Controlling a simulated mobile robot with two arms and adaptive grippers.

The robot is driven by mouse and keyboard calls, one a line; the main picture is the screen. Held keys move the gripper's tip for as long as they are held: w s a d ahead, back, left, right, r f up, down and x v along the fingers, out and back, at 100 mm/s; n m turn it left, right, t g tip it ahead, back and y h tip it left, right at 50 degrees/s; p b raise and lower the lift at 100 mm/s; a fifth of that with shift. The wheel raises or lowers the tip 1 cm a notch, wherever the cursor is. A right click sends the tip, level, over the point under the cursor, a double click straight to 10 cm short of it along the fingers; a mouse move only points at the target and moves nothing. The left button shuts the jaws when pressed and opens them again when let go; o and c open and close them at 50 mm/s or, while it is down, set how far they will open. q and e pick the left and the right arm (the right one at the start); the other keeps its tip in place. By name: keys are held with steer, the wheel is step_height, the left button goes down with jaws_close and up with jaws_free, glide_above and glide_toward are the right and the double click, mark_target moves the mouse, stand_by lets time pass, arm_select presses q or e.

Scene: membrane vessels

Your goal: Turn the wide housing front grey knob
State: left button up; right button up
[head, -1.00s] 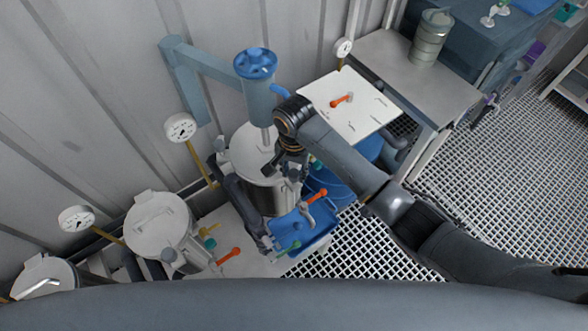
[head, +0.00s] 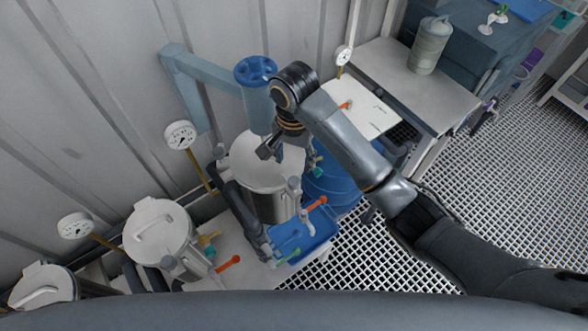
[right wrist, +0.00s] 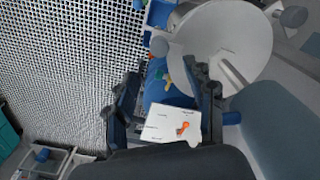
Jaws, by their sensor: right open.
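The wide steel housing with a round pale lid (head: 255,168) stands in the middle of the head view. A grey knob (head: 294,184) sits at its right front rim and another grey knob (head: 218,151) at its left rim. Two grey knobs also show beside the lid in the right wrist view, one on the left (right wrist: 159,47) and one on the right (right wrist: 293,16). My right gripper (head: 266,152) is above the lid, open and empty, apart from the knobs; its spread fingers show in the wrist view (right wrist: 165,92). My left gripper is out of view.
A blue tray (head: 300,240), a blue barrel (head: 330,190) and a red-handled valve (head: 316,203) are close on the right. A smaller lidded vessel (head: 157,232) stands at left. The grated floor (head: 390,250) is clear.

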step_height(320, 180, up, 3)
steer(key=shift+d+f, duration=0.1)
steer(key=shift+f, duration=0.1)
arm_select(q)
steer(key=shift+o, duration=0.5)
arm_select(e)
steer(key=shift+f, duration=0.1)
stand_by(0.9)
